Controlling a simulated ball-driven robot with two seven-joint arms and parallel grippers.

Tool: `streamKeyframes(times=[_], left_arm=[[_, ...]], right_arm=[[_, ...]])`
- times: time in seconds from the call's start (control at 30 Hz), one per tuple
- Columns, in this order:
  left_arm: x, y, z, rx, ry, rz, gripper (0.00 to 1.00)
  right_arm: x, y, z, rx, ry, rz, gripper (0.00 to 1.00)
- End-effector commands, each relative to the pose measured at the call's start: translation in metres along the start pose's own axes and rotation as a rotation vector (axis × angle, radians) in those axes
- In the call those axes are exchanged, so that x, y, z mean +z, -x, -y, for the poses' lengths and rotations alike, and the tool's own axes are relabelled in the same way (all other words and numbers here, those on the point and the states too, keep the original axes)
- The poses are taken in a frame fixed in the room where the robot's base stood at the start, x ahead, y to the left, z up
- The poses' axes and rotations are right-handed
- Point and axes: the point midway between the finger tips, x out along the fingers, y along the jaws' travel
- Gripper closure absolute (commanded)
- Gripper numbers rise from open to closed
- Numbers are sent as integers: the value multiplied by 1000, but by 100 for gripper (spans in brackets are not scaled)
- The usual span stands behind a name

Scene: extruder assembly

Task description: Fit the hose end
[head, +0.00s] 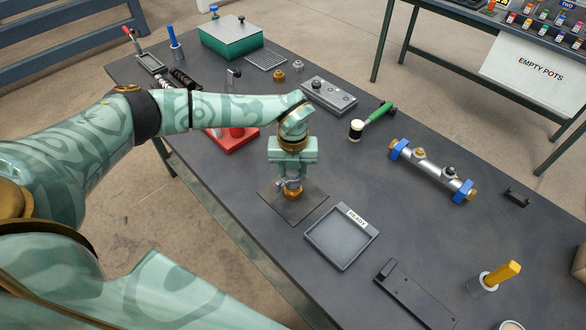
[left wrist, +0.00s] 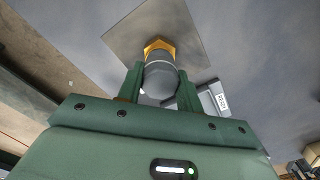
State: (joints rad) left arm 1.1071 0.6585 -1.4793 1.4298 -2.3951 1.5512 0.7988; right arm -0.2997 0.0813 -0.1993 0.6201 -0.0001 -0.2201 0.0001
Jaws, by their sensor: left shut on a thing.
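My left gripper (head: 291,180) points down over a thin dark square plate (head: 311,204). It is shut on a grey cylindrical hose end (left wrist: 160,84), with one finger on each side in the left wrist view. A brass hexagonal part (left wrist: 159,47) shows at the far end of the grey piece, over the plate (left wrist: 125,30). In the head view the brass part (head: 293,193) is low, close to the plate. I cannot tell whether it touches the plate. The fingers and hand hide much of the held piece. My right gripper is not in view.
A grey tray marked READY (head: 340,237) lies just right of the plate. A red stand (head: 231,139) is behind my forearm.

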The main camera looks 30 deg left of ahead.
Motion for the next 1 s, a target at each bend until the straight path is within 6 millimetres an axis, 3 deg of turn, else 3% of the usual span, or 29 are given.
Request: streamKeyframes(times=[0.2,0.23,0.3,0.33,0.67,0.77,1.0], left_arm=[[0,-5,0,0,0,0,91],[0,-5,0,-1,0,0,62],[0,-4,0,-1,0,0,42],[0,-4,0,-1,0,0,39],[0,0,0,0,0,1,39],[1,13,0,-2,-1,3,39],[1,76,0,-3,-1,4,39]], right_arm=[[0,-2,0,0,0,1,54],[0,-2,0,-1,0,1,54],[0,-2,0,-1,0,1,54],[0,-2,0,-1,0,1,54],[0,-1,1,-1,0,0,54],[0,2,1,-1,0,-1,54],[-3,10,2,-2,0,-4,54]])
